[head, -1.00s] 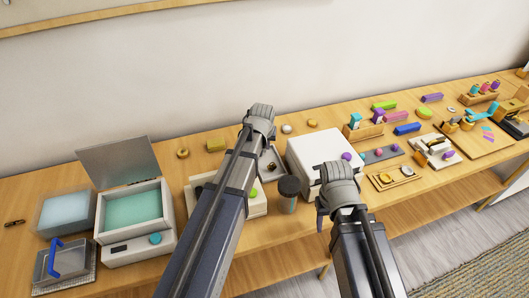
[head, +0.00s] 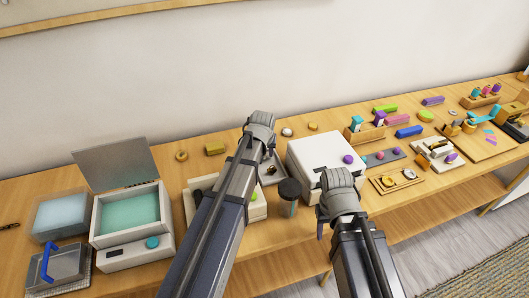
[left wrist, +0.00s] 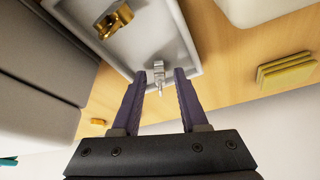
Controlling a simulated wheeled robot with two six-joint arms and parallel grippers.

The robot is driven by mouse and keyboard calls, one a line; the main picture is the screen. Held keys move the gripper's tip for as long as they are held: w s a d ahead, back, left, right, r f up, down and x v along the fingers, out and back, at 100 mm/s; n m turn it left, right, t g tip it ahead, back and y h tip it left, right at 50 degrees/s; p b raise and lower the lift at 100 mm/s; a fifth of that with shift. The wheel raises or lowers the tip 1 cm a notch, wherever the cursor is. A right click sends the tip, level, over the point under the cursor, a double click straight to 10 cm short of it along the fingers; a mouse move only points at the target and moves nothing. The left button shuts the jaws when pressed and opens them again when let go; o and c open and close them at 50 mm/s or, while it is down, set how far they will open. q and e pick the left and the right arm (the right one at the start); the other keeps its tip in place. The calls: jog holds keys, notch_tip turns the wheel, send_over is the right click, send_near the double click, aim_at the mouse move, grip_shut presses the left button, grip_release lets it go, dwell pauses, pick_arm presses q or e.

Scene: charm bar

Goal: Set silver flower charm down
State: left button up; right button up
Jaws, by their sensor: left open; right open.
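A small silver piece (left wrist: 159,71), likely the silver flower charm, shows in the left wrist view at the edge of a pale grey tray (left wrist: 190,55). Its flower shape is not clear. My left gripper (left wrist: 160,76) is open, with one finger on each side of the silver piece. I cannot tell whether a finger touches it. In the head view my left gripper (head: 261,122) is over the back of the table and its fingertips are hidden. The tray (head: 281,174) is partly behind my left arm. My right gripper (head: 337,186) is in front of a white box, with its fingertips hidden.
A gold piece (left wrist: 115,20) lies in the same tray. The white box (head: 318,152) and a dark-lidded jar (head: 289,190) stand close to the right. An open box with a green inside (head: 130,213) is at left. Yellow blocks (left wrist: 286,70) lie beside the tray.

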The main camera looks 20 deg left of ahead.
pick_arm(q)
jog(key=shift+r, duration=0.1)
jog(key=shift+r+p, duration=0.15)
jog(key=shift+p, duration=0.15)
jog(key=p+v, duration=1.1)
jog(key=v, duration=0.1)
